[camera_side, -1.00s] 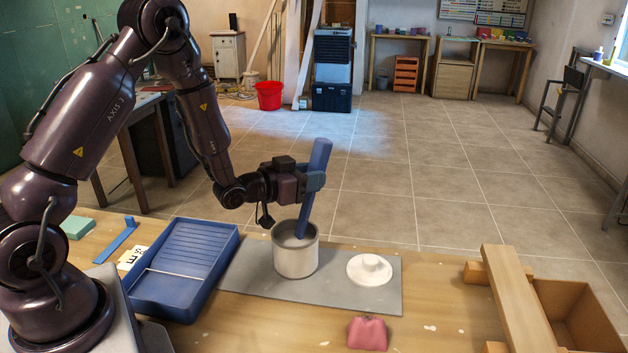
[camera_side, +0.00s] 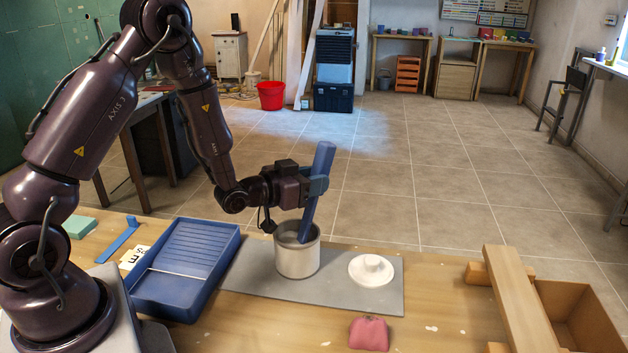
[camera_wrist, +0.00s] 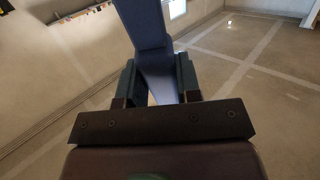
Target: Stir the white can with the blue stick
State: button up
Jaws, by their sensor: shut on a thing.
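The white can (camera_side: 297,262) stands upright and open on the grey mat (camera_side: 245,276). My gripper (camera_side: 318,186) is shut on the blue stick (camera_side: 320,172) and stands above the can's rim. The stick leans, its top toward the right, and its lower end is inside the can's mouth. The can wall hides the stick's tip and the contents. In the wrist view, the blue stick (camera_wrist: 152,50) sits between the two fingers.
A white lid (camera_side: 371,271) lies on the mat right of the can. A blue paint tray (camera_side: 180,306) is close on the left. A pink cloth-like thing (camera_side: 368,334) lies in front. A plank (camera_side: 518,300) and an open box (camera_side: 580,318) are at the right.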

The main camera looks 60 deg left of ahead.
aim_at(324, 142)
jog(key=shift+w+r, duration=0.45)
jog(key=shift+r, duration=1)
jog(key=shift+w+r, duration=0.45)
jog(key=shift+r, duration=0.95)
jog(key=shift+w+r, duration=0.45)
jog(key=shift+r, duration=1)
jog(key=shift+r, duration=2.5)
